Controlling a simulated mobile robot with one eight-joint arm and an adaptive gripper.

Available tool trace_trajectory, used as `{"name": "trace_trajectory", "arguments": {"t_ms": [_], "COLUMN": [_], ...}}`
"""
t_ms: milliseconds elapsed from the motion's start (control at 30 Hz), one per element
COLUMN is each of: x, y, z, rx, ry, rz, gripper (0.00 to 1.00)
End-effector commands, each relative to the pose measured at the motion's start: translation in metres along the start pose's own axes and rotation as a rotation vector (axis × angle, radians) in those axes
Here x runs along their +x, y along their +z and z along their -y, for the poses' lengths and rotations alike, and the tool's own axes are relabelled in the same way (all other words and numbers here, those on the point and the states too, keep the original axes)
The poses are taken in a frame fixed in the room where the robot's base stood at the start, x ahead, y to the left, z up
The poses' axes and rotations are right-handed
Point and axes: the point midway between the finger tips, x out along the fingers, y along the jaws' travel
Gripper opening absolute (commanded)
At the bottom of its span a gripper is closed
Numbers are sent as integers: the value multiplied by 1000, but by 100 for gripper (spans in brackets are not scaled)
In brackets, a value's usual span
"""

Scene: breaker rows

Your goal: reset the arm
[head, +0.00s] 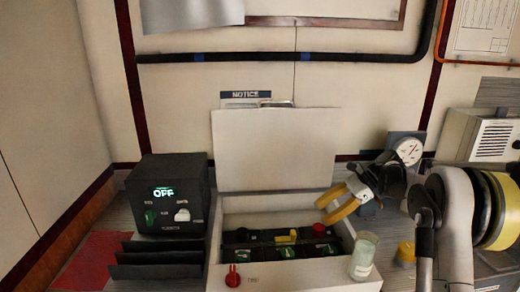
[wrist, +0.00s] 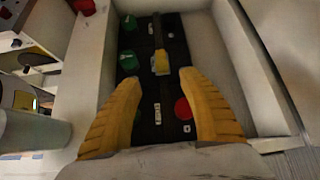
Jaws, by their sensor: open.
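My gripper (head: 324,210) has yellow fingers and is held above the right part of an open white breaker box (head: 222,262). In the wrist view my gripper (wrist: 158,77) is open, with its fingers spread and nothing between them at the tips. Below it are dark breaker rows with a yellow switch (wrist: 161,62), green knobs (wrist: 129,60) and a red knob (wrist: 183,108) near the right finger. The gripper looks apart from them. My arm reaches in from the right in the head view.
The box's raised lid (head: 275,150) stands behind it. A black unit (head: 168,190) reading OFF and black slotted dividers (head: 158,258) are at left. A glass jar (head: 363,255) and a yellow object (head: 406,252) stand at right. A round gauge (head: 408,152) is behind my gripper.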

Motion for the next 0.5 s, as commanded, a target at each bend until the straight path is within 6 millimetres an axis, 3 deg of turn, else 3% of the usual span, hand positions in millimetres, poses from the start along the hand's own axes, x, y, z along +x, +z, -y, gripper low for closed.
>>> {"name": "trace_trajectory", "arguments": {"t_ms": [200,367,500], "x": [-3,-4,-4], "y": [70,107,127], "z": [-40,-87,-136], "rx": [-257,-490,-708], "ry": [-34,-34,-13], "rz": [-199,-371,-522], "gripper": [49,49,49]}}
